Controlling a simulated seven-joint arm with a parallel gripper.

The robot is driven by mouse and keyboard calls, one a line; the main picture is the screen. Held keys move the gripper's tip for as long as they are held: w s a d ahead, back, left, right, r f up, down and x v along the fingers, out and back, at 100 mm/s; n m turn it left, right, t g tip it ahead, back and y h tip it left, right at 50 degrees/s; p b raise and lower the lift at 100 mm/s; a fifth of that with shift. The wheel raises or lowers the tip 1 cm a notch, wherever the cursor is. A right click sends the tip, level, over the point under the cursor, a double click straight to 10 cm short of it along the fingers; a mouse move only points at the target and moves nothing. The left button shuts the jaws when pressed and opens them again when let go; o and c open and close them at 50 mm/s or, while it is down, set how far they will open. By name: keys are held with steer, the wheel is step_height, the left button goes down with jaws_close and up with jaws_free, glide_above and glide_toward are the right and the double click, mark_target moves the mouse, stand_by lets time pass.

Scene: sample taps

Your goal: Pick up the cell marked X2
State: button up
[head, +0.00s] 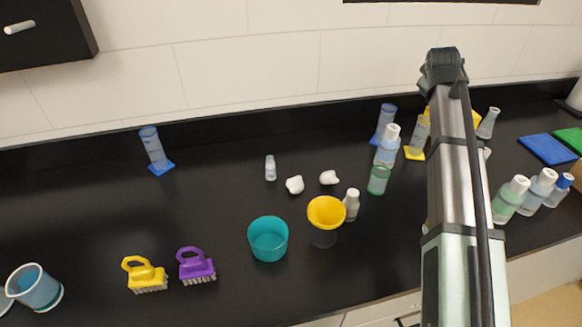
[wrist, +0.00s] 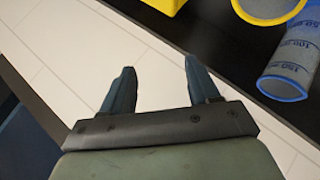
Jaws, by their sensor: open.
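I cannot make out a cell with an X2 mark in either view. A small clear vial-like piece (head: 270,168) stands on the black counter in the head view, but no marking on it is readable. My gripper (wrist: 160,82) is open and empty in the wrist view, with its two dark fingers apart over pale tiles. In the head view my arm rises at the right, and its fingers cannot be made out there. The arm hides part of the counter behind it.
A graduated cylinder (wrist: 290,65) and a yellow container (wrist: 165,4) are near my gripper. A teal cup (head: 268,240), yellow funnel (head: 326,212), yellow brush (head: 145,275) and purple brush (head: 196,265) stand on the counter. Several bottles crowd the right.

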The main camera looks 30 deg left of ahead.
steer(key=s+a+f+n+g+y, duration=0.3)
steer(key=s+a+g, duration=0.2)
steer(key=s+a, duration=1.2)
steer(key=n+g, duration=0.4)
steer(key=g, duration=0.2)
glide_toward(271, 167)
steer(key=shift+y, duration=0.3)
steer(key=shift+w+x, duration=0.15)
steer(key=shift+x, duration=2.3)
steer(key=shift+w+x, duration=0.2)
steer(key=shift+x, duration=2.2)
steer(key=shift+a, duration=0.1)
steer(key=c, duration=1.1)
